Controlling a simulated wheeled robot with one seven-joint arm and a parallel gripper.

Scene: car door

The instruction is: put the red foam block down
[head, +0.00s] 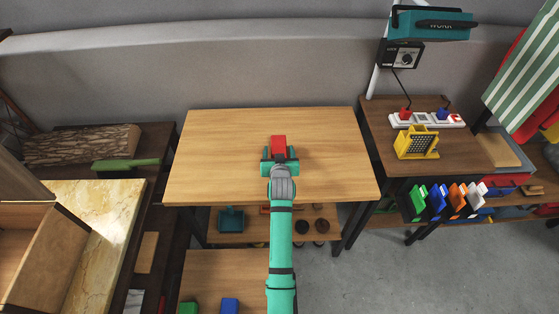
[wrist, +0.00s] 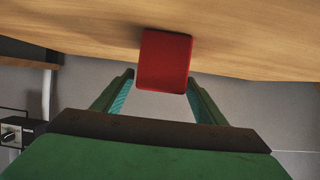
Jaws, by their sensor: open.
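The red foam block (head: 279,145) is at the middle of the wooden table (head: 215,150), at the far end of my gripper (head: 279,154). In the wrist view the red block (wrist: 164,60) sits between and just beyond the two open fingertips, with a gap visible beside each finger. A soft shadow shows on the wood by the block. It looks to be at the tabletop, but its underside is hidden, so I cannot tell whether it fully rests there.
The tabletop is otherwise clear. A side table at right holds a power strip (head: 427,120) and a yellow item (head: 416,143). Coloured tags (head: 450,199) hang at its front. A log (head: 82,145) lies at left. A lower shelf (head: 255,228) holds small items.

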